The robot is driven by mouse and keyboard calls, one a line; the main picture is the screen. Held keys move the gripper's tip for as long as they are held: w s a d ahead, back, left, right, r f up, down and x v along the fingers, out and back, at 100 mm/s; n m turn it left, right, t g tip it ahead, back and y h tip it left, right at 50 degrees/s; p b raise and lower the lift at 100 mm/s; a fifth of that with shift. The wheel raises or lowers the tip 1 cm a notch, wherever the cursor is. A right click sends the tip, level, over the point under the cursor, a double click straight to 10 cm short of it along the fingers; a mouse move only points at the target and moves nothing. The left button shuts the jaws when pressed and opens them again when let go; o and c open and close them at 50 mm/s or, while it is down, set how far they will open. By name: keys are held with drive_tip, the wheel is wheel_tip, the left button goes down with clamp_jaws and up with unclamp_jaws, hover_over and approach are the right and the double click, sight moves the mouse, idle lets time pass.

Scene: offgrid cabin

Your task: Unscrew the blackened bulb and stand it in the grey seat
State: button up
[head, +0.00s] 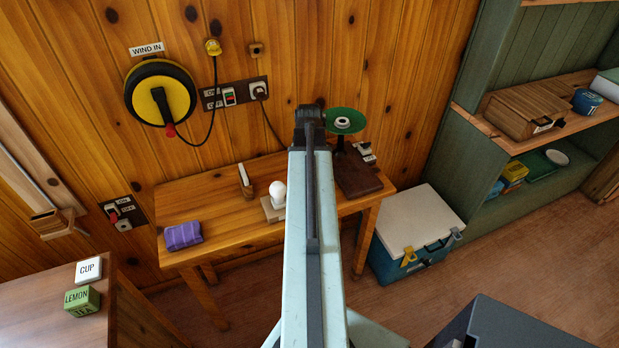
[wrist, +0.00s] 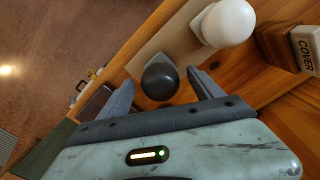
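The blackened bulb (wrist: 160,81) shows as a dark round bulb between the fingers of my open gripper (wrist: 161,92) in the wrist view, with a gap on each side. It stands over the grey end of a pale block (wrist: 182,45); its lower part is hidden, so I cannot tell how it sits there. A white bulb (wrist: 228,22) stands at the other end of the block. In the head view the white bulb (head: 278,193) and part of the block (head: 270,212) show left of my arm. The green lamp shade (head: 342,121) has a pale ring at its centre.
The block stands on a wooden table (head: 222,217) with a purple cloth (head: 183,235). A block marked COVER (wrist: 306,48) is near the white bulb. A cool box (head: 415,232) stands right of the table. My arm hides the table's middle.

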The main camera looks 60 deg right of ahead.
drive_tip(key=shift+r, duration=0.15)
wheel_tip(320, 180, up, 8)
drive_tip(key=p, duration=0.8)
drive_tip(key=shift+f, duration=0.25)
drive_tip(key=shift+w+a, duration=0.1)
drive_tip(key=w+a+n, duration=0.3)
drive_tip(key=w+a, duration=0.6)
drive_tip(key=a, duration=0.2)
drive_tip(key=w+a+n, duration=0.4)
drive_tip(key=w+a, duration=0.4)
drive_tip(key=a, duration=0.3)
drive_tip(key=w+a+n, duration=0.2)
drive_tip(key=a+n, duration=0.1)
drive_tip(key=a, duration=1)
drive_tip(key=w+a+n, duration=0.2)
drive_tip(key=a+n, duration=0.1)
drive_tip(key=a, duration=1.1)
drive_tip(key=shift+w, duration=0.2)
